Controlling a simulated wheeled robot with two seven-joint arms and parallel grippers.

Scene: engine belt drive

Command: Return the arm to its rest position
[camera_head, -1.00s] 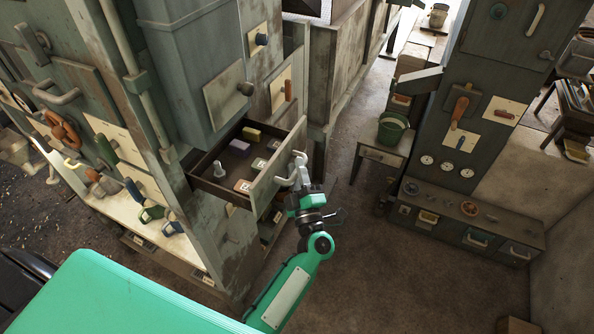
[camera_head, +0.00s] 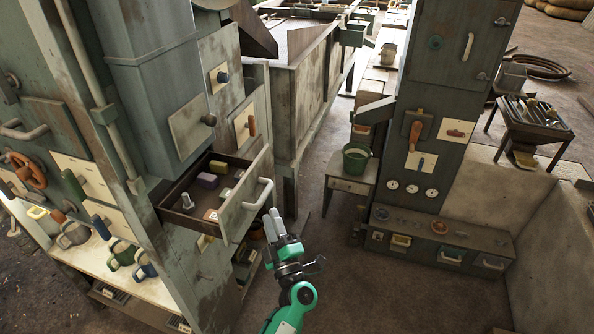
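My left gripper (camera_head: 273,222) is in the lower middle of the head view, with its arm coming up from the bottom edge. Its two pale fingers point up and stand a little apart, with nothing between them. The gripper is just below and right of the handle (camera_head: 259,194) of a pulled-out drawer (camera_head: 246,208), apart from it. The drawer stands open and holds several small blocks and a grey peg-like piece (camera_head: 187,201). My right gripper is not in view.
A tall cabinet with valves and handles fills the left. A green bucket (camera_head: 356,159) stands on a small table (camera_head: 348,185). A control column with gauges (camera_head: 411,188) and a low drawer bench (camera_head: 440,243) stand at right. The floor between (camera_head: 350,285) is clear.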

